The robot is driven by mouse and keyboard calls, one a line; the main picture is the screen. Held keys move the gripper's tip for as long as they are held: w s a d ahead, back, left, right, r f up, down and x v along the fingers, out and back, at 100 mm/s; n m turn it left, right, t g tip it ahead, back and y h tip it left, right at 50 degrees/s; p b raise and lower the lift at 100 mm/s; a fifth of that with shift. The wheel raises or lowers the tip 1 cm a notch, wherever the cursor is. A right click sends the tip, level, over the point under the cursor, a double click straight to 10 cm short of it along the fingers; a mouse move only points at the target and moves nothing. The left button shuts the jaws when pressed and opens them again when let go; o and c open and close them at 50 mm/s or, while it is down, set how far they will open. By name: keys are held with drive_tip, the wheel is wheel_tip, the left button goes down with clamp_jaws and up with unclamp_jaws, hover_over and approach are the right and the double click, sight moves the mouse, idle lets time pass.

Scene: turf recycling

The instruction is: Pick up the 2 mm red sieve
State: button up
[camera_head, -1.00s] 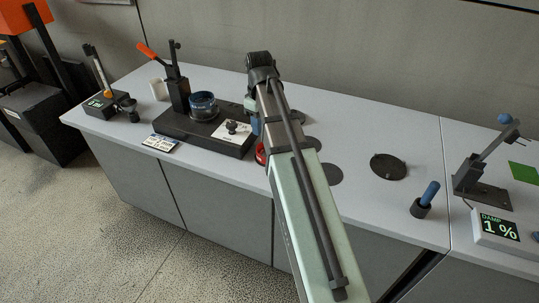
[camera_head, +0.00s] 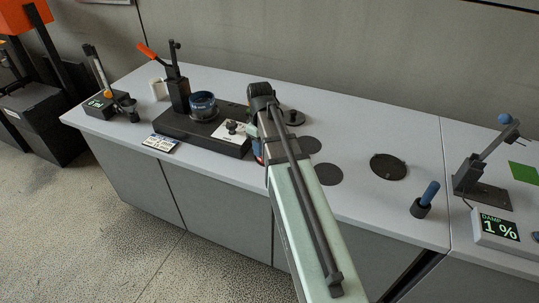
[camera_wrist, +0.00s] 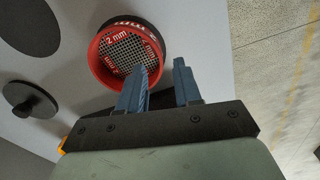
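The red sieve (camera_wrist: 97,64), marked "2 mm", stands on the bench near its front edge in the wrist view. It has a red rim and a metal mesh. My gripper (camera_wrist: 161,68) is open and empty, its two blue-grey fingers apart. The left finger overlaps the mesh in the picture and the right finger is outside the rim. I cannot tell the height of the fingertips against the rim. In the head view my arm hides the gripper and nearly all of the sieve.
A knobbed dark disc (camera_wrist: 31,100) lies left of the sieve; flat dark discs (camera_head: 328,174) lie on the bench (camera_head: 352,140). A black base (camera_head: 185,130) with a lever press and blue cup (camera_head: 203,106) stands left of my arm. The blue-handled tool (camera_head: 427,197) stands right.

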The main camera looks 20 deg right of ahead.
drive_tip(key=shift+s+f, duration=0.1)
drive_tip(key=shift+f, duration=1.7)
clamp_jaws()
